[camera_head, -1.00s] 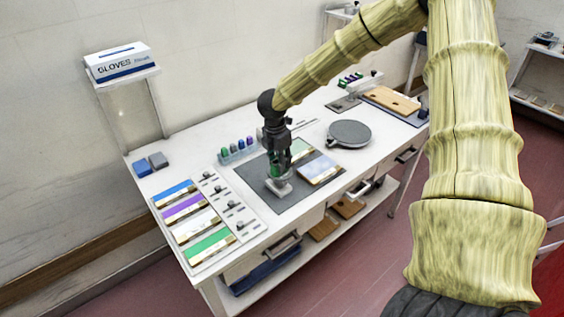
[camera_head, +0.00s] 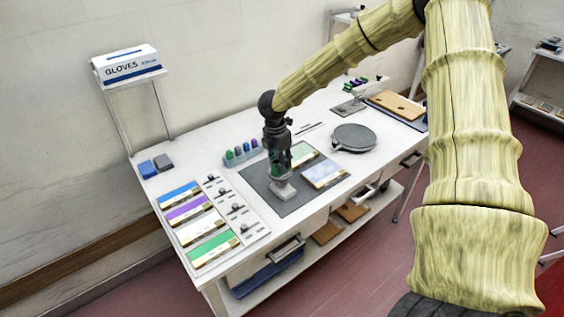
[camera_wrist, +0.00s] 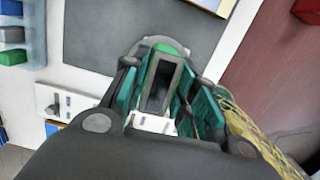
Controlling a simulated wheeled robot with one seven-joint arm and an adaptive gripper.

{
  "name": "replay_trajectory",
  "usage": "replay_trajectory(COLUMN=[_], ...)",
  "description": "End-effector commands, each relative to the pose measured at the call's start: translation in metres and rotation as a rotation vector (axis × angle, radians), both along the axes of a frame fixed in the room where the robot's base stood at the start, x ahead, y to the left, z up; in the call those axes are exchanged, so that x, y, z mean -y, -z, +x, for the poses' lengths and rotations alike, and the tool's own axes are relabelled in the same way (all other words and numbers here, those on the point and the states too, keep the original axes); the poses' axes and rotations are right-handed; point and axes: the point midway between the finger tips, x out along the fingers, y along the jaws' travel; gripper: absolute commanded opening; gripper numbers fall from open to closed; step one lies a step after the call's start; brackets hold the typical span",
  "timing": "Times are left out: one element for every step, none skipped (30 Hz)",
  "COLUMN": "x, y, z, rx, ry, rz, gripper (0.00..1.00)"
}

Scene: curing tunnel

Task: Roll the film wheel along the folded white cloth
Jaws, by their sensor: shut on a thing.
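My gripper (camera_head: 281,172) points down over the dark grey mat (camera_head: 262,183) on the bench. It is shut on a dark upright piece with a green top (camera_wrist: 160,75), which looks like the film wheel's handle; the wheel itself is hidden. A small pale piece (camera_head: 284,191) shows right under the fingers on the mat. A pale rounded edge (camera_wrist: 172,44) shows behind the held piece in the wrist view. I cannot tell whether these pale parts are the folded white cloth, or whether the wheel touches it.
Two sample panels, one pale blue (camera_head: 325,175), lie on the mat right of my gripper. A rack of small bottles (camera_head: 243,152) stands behind. Coloured panels (camera_head: 190,210) lie at left. A round grey plate (camera_head: 353,138) sits at right. The bench's front edge is close.

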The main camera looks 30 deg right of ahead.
Motion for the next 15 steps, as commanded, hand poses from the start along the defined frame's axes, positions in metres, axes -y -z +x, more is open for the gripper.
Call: replay_trajectory(x=[0.000, 0.000, 0.000, 0.000, -0.001, -0.001, -0.001, -0.001, -0.001, -0.001, -0.001, -0.001, -0.001, -0.001, -0.001], y=[0.000, 0.000, 0.000, 0.000, 0.000, 0.000, 0.000, 0.000, 0.000, -0.001, -0.001, -0.001, -0.001, -0.001, -0.001], z=[0.000, 0.001, 0.002, 0.003, 0.003, 0.005, 0.006, 0.007, 0.008, 0.009, 0.010, 0.010, 0.011, 0.011, 0.011], rx=[-0.001, -0.001, 0.000, 0.000, 0.000, 0.000, 0.000, 0.000, 0.000, 0.000, 0.000, 0.000, 0.000, 0.000, 0.000], ry=[0.000, 0.000, 0.000, 0.000, -0.001, -0.001, -0.001, -0.002, -0.002, -0.002, -0.002, -0.001, -0.001, -0.001, -0.001], rz=[0.000, 0.000, 0.000, 0.000, 0.000, 0.000, 0.000, 0.000, 0.000, 0.000, 0.000, 0.000, 0.000, 0.000, 0.000], gripper=[0.00, 0.00, 0.00, 0.00, 0.00, 0.00, 0.00, 0.00, 0.00, 0.00, 0.00, 0.00, 0.00, 0.00, 0.00])
